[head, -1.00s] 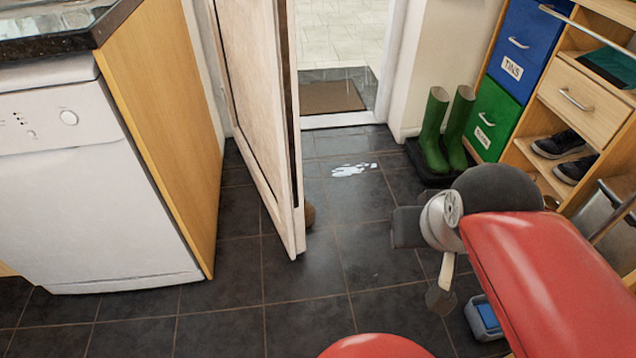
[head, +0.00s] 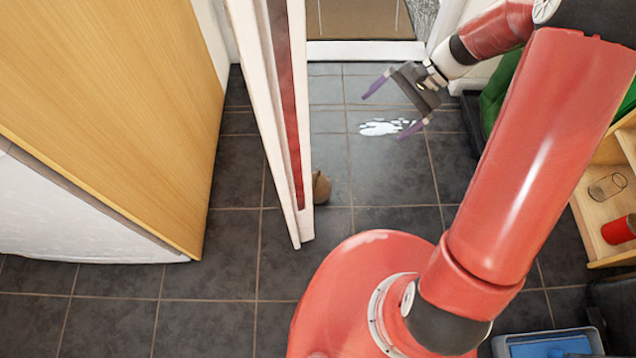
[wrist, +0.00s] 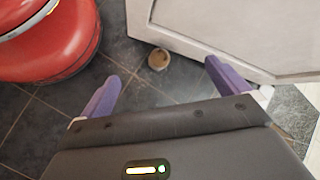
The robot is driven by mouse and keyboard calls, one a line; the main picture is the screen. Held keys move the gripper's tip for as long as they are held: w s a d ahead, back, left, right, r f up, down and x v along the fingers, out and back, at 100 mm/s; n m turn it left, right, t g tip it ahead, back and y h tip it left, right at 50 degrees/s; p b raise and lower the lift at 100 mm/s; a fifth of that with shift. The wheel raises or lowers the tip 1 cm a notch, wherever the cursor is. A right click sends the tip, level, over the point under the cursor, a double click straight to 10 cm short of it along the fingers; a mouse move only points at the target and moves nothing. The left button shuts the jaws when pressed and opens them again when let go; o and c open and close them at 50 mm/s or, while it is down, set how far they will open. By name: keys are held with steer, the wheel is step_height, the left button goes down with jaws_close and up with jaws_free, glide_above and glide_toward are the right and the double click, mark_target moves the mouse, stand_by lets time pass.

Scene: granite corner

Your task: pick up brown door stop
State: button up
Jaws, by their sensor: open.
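The brown door stop (head: 321,187) is a small rounded piece on the dark tiles at the foot of the open door (head: 290,120). The door edge hides part of it in the head view. My gripper (head: 384,116) is open and empty, with purple fingers. It is above the floor, to the right of and beyond the door stop. In the wrist view the door stop appears between the fingertips, apart from them, on the floor below.
A white puddle (head: 382,128) lies on the tiles near my gripper. A wooden cabinet side (head: 120,90) stands left of the door. Green boots (head: 493,100) and a wooden shelf unit (head: 600,190) are on the right. A grey-and-blue tub (head: 548,345) sits front right.

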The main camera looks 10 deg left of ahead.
steer(key=w+a+f+m+g+y+b, duration=0.1)
steer(key=a+f+m+y, duration=0.1)
steer(key=f, duration=0.8)
steer(key=w+a+f+m+g+y+b, duration=0.1)
steer(key=a+f+m+y+b, duration=0.15)
steer(key=f, duration=0.65)
steer(key=m+t+y+b, duration=0.2)
steer(key=m+y, duration=0.4)
glide_toward(317, 184)
steer(key=f, duration=0.1)
steer(key=w+a+f, duration=0.1)
steer(key=a+f, duration=0.1)
steer(key=shift+w+a+f, duration=0.1)
steer(key=shift+w+a, duration=0.1)
steer(key=shift+w, duration=0.15)
steer(key=shift+s+a+f+t, duration=0.15)
steer(key=shift+a+f+t, duration=0.05)
steer(key=shift+f+t, duration=0.1)
steer(key=a, duration=0.2)
steer(key=s+a, duration=0.1)
steer(key=a, duration=0.1)
steer(key=s+a, duration=0.1)
steer(key=a, duration=0.2)
steer(key=shift+s+a+r, duration=0.15)
steer(key=shift+r, duration=0.15)
steer(key=shift+c, duration=0.4)
steer(key=c, duration=1.4)
steer(key=shift+c, duration=1.1)
steer(key=shift+r, duration=0.1)
